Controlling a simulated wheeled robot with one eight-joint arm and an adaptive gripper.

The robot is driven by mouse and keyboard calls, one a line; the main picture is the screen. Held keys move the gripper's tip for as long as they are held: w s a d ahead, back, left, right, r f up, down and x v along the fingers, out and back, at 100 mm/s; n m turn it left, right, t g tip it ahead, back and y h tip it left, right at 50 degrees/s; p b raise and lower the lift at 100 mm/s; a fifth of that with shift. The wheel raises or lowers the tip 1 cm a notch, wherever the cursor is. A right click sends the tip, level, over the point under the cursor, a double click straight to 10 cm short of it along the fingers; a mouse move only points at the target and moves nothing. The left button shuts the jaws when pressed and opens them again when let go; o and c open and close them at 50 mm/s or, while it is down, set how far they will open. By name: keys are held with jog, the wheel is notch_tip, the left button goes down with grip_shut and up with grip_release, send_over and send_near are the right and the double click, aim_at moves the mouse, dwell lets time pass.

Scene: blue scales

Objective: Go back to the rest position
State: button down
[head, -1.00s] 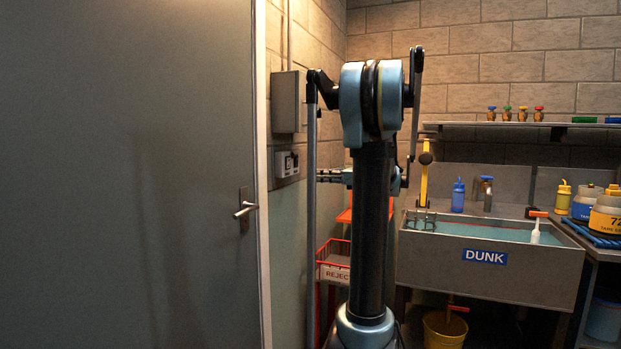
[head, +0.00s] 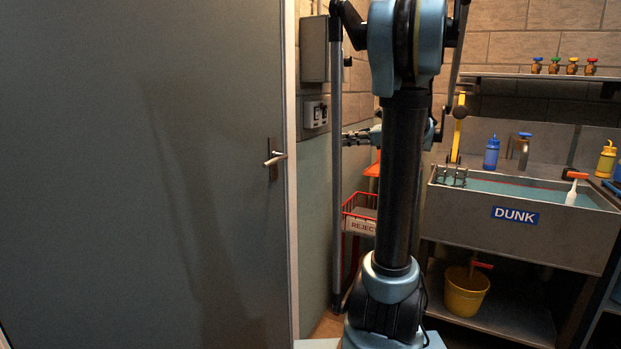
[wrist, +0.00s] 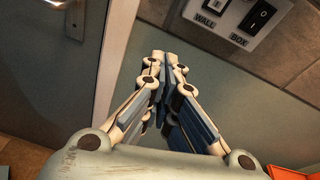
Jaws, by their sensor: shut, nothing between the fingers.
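My gripper (wrist: 165,60) is shut and empty in the wrist view, its fingertips together in front of the pale green lower wall. In the head view my gripper (head: 350,138) shows small behind my arm column, pointing left toward the wall beside the door frame. It is above the red reject basket (head: 361,213) and apart from it. My upright arm hides part of the wall and the area behind it.
A grey door (head: 140,170) with a lever handle (head: 274,160) fills the left. The wall switch box (wrist: 240,20) is near the fingertips in the wrist view. A DUNK sink (head: 515,240) stands right, with a blue bottle (head: 491,153) behind it and a yellow bucket (head: 465,292) below.

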jog(key=s+a+f+n+g+h, duration=0.25)
jog(key=s+a+f+n, duration=0.2)
jog(key=s+f, duration=0.35)
jog(key=s+a+f+n+g+h, duration=0.2)
jog(key=s+a+f+n+h, duration=0.2)
jog(key=s+f+n, duration=0.45)
jog(key=s+d+f+n+h, duration=0.3)
jog(key=s+f, duration=0.3)
jog(key=s, duration=0.3)
jog(key=s+d+f+n+g+h, duration=0.1)
jog(key=s+d+f+n+h, duration=0.3)
jog(key=s, duration=0.5)
notch_tip(320, 180, down, 3)
jog(key=shift+d+n, duration=0.5)
jog(key=shift+n, duration=0.7)
jog(key=shift+w+f, duration=0.2)
jog(key=shift+w, duration=0.25)
